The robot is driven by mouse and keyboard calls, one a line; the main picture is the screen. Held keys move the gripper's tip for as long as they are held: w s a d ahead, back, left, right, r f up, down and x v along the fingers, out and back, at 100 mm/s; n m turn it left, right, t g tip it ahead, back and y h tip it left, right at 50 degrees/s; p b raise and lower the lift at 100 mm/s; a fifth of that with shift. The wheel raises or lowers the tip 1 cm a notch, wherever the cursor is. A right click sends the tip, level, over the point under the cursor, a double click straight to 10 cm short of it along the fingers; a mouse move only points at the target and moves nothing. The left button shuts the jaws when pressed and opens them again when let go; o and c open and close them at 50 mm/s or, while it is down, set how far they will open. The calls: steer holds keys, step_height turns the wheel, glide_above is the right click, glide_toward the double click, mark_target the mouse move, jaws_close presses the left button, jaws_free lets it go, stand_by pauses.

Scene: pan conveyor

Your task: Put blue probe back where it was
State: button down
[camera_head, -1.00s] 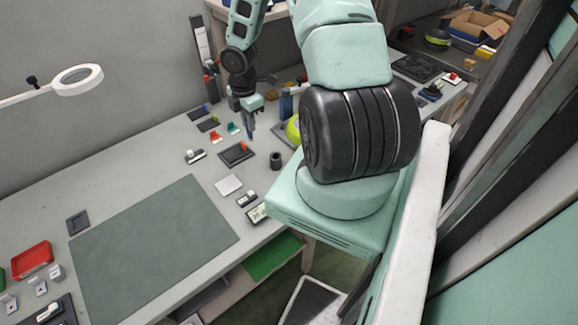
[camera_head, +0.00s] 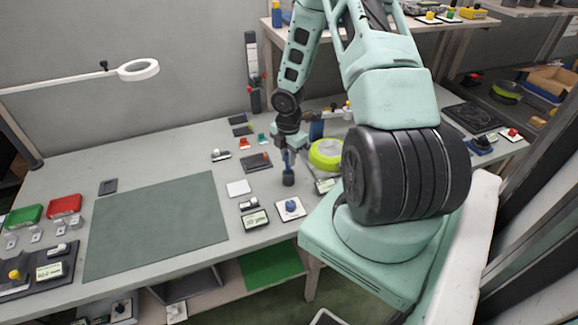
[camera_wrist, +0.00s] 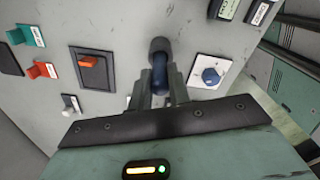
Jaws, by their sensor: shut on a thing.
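My gripper (camera_head: 288,150) is shut on the blue probe (camera_head: 289,160), which points down. In the wrist view my gripper's fingers (camera_wrist: 160,95) close around the probe (camera_wrist: 159,76). A small black round holder (camera_head: 288,180) stands on the table directly below the probe. The holder also shows in the wrist view (camera_wrist: 160,46), in line with the probe's tip. The probe's lower end meets or overlaps the holder in both views; I cannot tell whether the tip is inside it.
A white plate with a blue knob (camera_head: 291,208) lies to the front of the holder. A black plate with an orange switch (camera_head: 257,161) is to the left and a yellow-green round thing (camera_head: 326,154) to the right. The green mat (camera_head: 160,225) is bare.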

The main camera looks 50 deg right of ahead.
mark_target(288, 174)
steer(key=shift+f, duration=1.8)
steer(key=shift+f, duration=0.1)
steer(key=shift+f, duration=0.15)
steer(key=c, duration=1.3)
jaws_free()
step_height(288, 174, up, 13)
steer(key=shift+f, duration=0.2)
